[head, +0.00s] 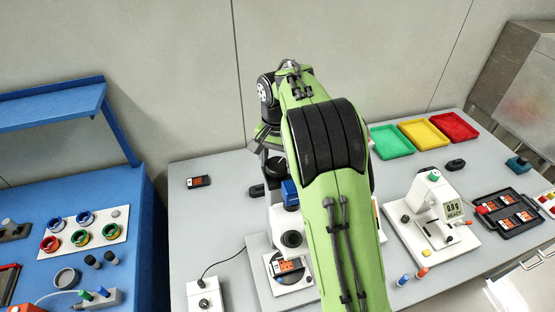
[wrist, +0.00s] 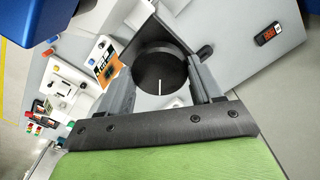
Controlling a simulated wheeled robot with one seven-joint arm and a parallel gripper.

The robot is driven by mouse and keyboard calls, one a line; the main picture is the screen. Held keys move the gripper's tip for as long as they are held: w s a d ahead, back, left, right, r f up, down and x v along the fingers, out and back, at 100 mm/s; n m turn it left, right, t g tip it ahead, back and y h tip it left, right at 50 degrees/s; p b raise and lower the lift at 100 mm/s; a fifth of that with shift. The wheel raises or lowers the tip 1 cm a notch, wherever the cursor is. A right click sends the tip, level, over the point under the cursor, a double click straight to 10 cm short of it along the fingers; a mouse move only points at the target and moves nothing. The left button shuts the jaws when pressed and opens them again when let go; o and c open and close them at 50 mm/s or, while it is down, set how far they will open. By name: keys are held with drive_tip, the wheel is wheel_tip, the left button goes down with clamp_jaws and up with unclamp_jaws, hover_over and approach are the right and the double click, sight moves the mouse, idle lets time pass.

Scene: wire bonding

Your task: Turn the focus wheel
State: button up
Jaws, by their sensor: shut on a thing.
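The focus wheel (wrist: 156,62) is a dark, round wheel with a thin white mark on its face. In the wrist view it sits between the two fingers of my gripper (wrist: 163,78), which is shut on it. In the head view part of a dark wheel (head: 276,165) shows beside my green arm, below the wrist. The white bonding machine (head: 276,217) with a blue block (head: 290,192) and a black round knob (head: 291,239) stands below it, partly hidden behind my arm. An orange chip piece (head: 287,266) lies on its stage.
A white tester (head: 428,205) with a lit display stands to the right. Green (head: 391,141), yellow (head: 423,134) and red (head: 454,127) trays lie behind it. A black tray (head: 487,207) holds several orange pieces.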

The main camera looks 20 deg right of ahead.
sight(277, 164)
drive_tip(key=n, duration=0.6)
drive_tip(key=n+b, duration=0.1)
drive_tip(key=n, duration=0.5)
drive_tip(key=shift+n, duration=0.3)
drive_tip(key=shift+w, duration=0.1)
idle(0.3)
drive_tip(key=o, duration=1.1)
drive_tip(key=shift+c, duration=0.2)
wheel_tip(277, 164, up, 16)
drive_tip(key=p, duration=0.1)
drive_tip(key=shift+f, duration=0.15)
